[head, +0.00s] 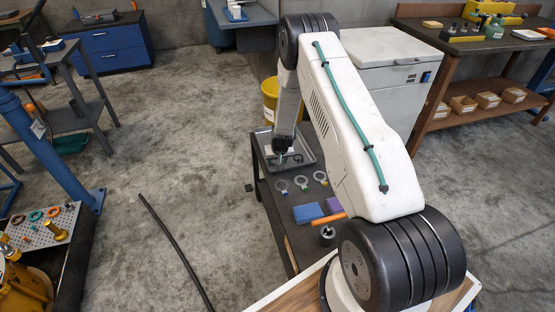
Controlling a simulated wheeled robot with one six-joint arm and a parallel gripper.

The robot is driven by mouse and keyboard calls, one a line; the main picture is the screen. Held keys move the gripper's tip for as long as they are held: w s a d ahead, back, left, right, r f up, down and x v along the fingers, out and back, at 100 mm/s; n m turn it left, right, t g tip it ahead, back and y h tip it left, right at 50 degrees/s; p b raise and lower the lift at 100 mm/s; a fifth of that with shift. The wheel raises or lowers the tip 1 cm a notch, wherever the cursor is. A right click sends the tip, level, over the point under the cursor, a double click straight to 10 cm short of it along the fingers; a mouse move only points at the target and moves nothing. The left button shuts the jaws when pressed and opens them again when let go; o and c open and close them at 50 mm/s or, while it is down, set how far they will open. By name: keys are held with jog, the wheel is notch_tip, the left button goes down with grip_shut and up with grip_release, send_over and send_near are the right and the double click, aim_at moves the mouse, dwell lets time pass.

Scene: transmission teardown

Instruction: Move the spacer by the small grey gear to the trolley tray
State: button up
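My gripper (281,157) points down over the left part of the grey metal tray (312,161) at the far end of the dark trolley (273,205). The fingers are small and dark, and I cannot tell whether they are apart or hold anything. Three grey ring-shaped parts lie on the trolley top in front of the tray: a left ring (281,187), a middle ring (301,182) and a right ring (320,177). I cannot tell which, if any, is the spacer, or pick out the small grey gear. My arm hides part of the trolley's right side.
A blue block (307,213), a purple block, an orange-handled tool and a dark round part (327,233) lie on the trolley's near half. A yellow bin (270,94) stands behind it. At left, a perforated plate (72,222) holds several coloured rings. A black cable (176,249) crosses the floor.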

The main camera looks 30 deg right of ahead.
jog(key=s+a+r+n+y, duration=0.1)
jog(key=s+a+r, duration=0.4)
jog(key=r, duration=0.8)
jog(key=s+a+r+n+y, duration=0.1)
jog(key=s+a+r, duration=0.45)
jog(key=r, duration=0.85)
jog(key=s+a+r+n+y, duration=0.1)
jog(key=s+a+r, duration=0.35)
jog(key=r, duration=0.85)
jog(key=s+a+r+g, duration=0.1)
jog(key=s+a+r, duration=0.2)
jog(key=s, duration=1.1)
jog(key=s+a+r+n+g+h, duration=0.1)
jog(key=s+a+r+g, duration=0.1)
jog(key=s+r, duration=0.6)
jog(key=shift+s+a, duration=0.45)
jog(key=shift+s, duration=3.15)
